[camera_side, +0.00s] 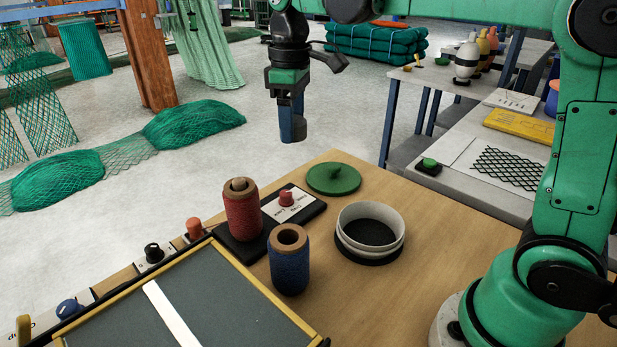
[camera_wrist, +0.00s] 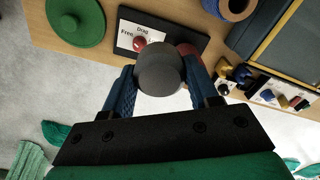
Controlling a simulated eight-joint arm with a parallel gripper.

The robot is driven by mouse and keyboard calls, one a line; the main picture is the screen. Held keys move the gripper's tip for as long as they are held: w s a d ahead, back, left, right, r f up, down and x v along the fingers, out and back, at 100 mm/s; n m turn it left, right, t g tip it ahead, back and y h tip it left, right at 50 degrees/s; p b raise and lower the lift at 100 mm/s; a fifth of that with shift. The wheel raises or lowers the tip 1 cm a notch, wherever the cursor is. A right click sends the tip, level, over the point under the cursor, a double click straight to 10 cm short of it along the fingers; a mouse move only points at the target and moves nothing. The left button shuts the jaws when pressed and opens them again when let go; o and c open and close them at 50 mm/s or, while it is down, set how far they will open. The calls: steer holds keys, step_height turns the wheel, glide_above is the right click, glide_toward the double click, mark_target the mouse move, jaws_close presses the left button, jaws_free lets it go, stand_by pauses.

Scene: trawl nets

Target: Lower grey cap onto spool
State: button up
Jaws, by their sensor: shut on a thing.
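My gripper (camera_side: 293,124) is shut on a grey cap (camera_wrist: 160,72), held between its two blue fingers (camera_wrist: 159,88) in the wrist view. It hangs above the table's far edge in the side view, higher than the spools and apart from them. A red spool (camera_side: 242,212) with a brown core stands upright on a black base. In the wrist view the red spool (camera_wrist: 187,49) is mostly hidden behind the cap. A blue spool (camera_side: 290,266) with an open core stands in front of it, and its end shows at the top of the wrist view (camera_wrist: 230,6).
The black base carries a white label and a red knob (camera_side: 287,197). A green lid (camera_side: 333,178) and a white ring container (camera_side: 370,228) lie to the right. A yellow-edged grey board (camera_side: 215,305) fills the front left.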

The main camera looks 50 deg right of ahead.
steer(key=n, duration=0.2)
glide_above(237, 179)
step_height(237, 179, down, 3)
steer(key=shift+f, duration=1.45)
steer(key=shift+f, duration=0.2)
steer(key=shift+f, duration=0.5)
steer(key=o, duration=1.3)
steer(key=shift+r, duration=2.85)
